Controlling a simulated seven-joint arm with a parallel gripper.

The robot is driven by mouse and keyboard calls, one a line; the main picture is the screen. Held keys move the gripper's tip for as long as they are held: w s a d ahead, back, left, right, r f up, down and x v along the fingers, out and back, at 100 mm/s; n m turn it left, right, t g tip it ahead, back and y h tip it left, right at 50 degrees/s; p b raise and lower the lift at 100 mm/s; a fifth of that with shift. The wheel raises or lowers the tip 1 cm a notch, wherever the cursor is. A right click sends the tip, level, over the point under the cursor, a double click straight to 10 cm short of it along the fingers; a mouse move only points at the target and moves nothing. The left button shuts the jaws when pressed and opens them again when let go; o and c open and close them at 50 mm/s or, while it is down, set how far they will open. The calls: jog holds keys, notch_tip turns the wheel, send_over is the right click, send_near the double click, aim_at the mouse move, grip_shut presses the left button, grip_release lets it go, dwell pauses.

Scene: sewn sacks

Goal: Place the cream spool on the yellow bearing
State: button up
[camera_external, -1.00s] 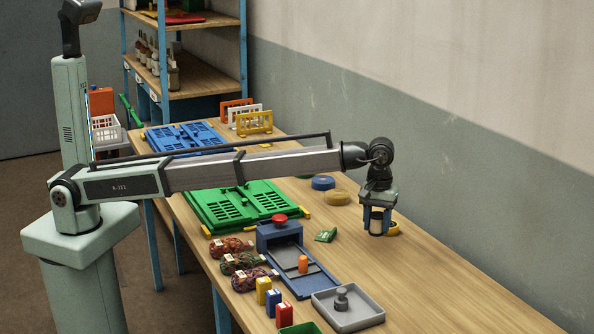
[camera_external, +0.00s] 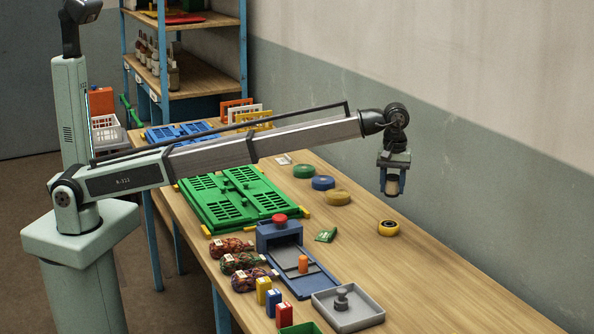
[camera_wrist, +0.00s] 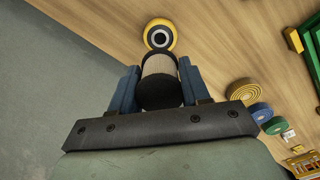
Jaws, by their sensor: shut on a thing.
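My gripper (camera_external: 391,186) is shut on the cream spool (camera_external: 391,184) and holds it in the air above the table. In the wrist view the spool (camera_wrist: 160,68) shows a cream middle and dark ends between the blue fingers (camera_wrist: 158,88). The yellow bearing (camera_external: 389,228) lies flat on the table below the gripper, a ring with a dark centre. In the wrist view the bearing (camera_wrist: 160,27) lies just beyond the spool's far end, with a clear gap in the external view.
Yellow (camera_external: 337,197), blue (camera_external: 323,183) and green (camera_external: 304,171) rolls lie in a row to the left. A grey tray (camera_external: 372,318) with a weight stands at the front. The wall is close on the right. The table around the bearing is clear.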

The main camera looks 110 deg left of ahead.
aim_at(389, 224)
notch_tip(389, 224, down, 9)
jog(key=shift+f, duration=0.1)
dwell(0.4)
jog(key=shift+f, duration=0.1)
jog(key=o, duration=1)
jog(key=shift+o, duration=0.2)
notch_tip(389, 224, up, 12)
jog(key=shift+r, duration=0.15)
